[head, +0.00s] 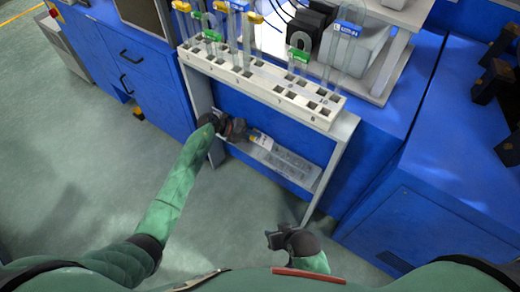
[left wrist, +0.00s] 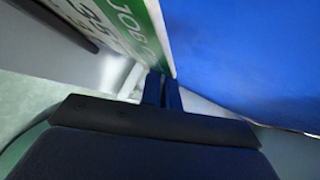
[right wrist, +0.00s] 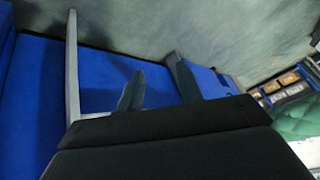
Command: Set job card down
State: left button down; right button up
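The job card (left wrist: 118,22) is white with a green band and dark print. In the left wrist view it stands nearly edge-on, its lower edge between the fingertips. My left gripper (left wrist: 163,88) is shut on that edge, its two fingers close together. In the head view my left gripper (head: 242,131) is at the lower shelf (head: 305,174) of the white stand, and I cannot make out the card clearly there. My right gripper (head: 274,238) is low in front of the stand; the right wrist view shows its fingers (right wrist: 158,85) apart and empty.
A white rack (head: 262,82) with several capped tubes stands on top of the stand. A small pale item with a yellow part (head: 262,140) lies on the lower shelf beside my left gripper. Blue cabinets (head: 430,215) flank the stand. The floor (head: 245,215) in front is clear.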

pick_arm(q)
jog(key=shift+f+b, duration=0.3)
jog(key=shift+f, duration=0.35)
pick_arm(e)
jog(key=shift+a+f, duration=0.1)
jog(key=shift+f, duration=1.45)
pick_arm(q)
jog(key=c, duration=1.8)
grip_release()
